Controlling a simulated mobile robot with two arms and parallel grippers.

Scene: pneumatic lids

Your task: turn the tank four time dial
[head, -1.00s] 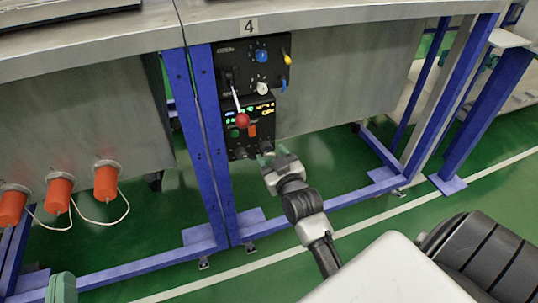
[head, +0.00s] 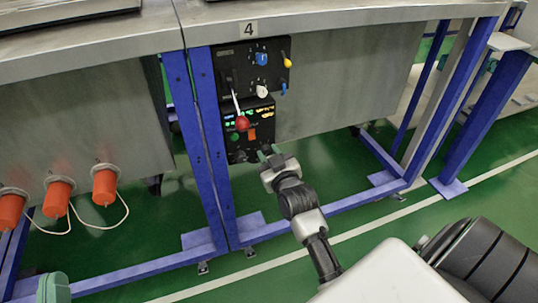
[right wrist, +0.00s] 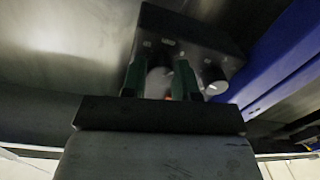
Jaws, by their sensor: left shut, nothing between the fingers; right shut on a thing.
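The black tank four control panel (head: 277,75) hangs under the "4" label (head: 248,29) beside a blue post. A row of dials sits along its lower edge. My right gripper (head: 269,154) is at the right end of that edge. In the right wrist view its two green fingers (right wrist: 160,88) are shut on a pale round dial (right wrist: 159,80), mostly hidden between them. A second dial (right wrist: 214,80) is beside it, free; in the head view it is a dark knob (head: 240,156). My left gripper (head: 54,289) is at the lower left corner, shut and empty.
Higher on the panel are a blue knob (head: 261,59), a white knob (head: 262,91), a yellow handle (head: 287,63) and a red-ball lever (head: 242,124). Blue posts and floor beams frame the tank. Orange plugs (head: 104,186) with white cable hang at left.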

